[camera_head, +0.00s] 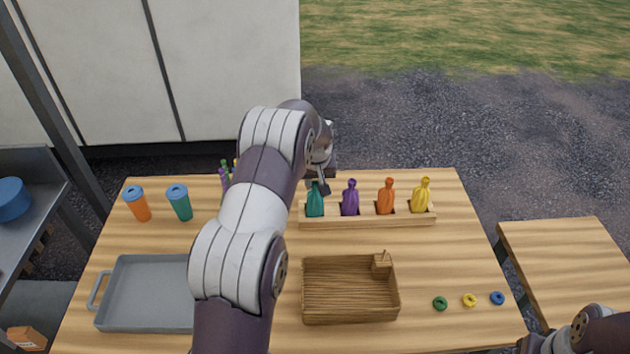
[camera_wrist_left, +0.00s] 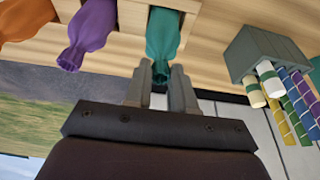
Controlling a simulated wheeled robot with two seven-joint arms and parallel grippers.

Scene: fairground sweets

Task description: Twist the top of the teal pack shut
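The teal pack (camera_head: 315,203) stands upright in the leftmost slot of a wooden rack (camera_head: 368,220). Its gathered top points up, and it also shows in the left wrist view (camera_wrist_left: 162,38). My left gripper (camera_head: 319,183) is above the pack; the arm hides part of it in the head view. In the left wrist view its two fingers (camera_wrist_left: 162,72) sit close on either side of the pack's narrow top, with no clear gap, and appear closed on it. Part of my right arm shows at the head view's bottom right corner; its gripper (camera_head: 532,343) is cut off and unclear.
Purple (camera_head: 350,202), orange (camera_head: 386,200) and yellow (camera_head: 421,198) packs stand in the same rack. A holder (camera_wrist_left: 262,48) with striped sticks is beside the gripper. A wooden tray (camera_head: 350,312), grey tray (camera_head: 145,300), two cups and three small rings occupy the table.

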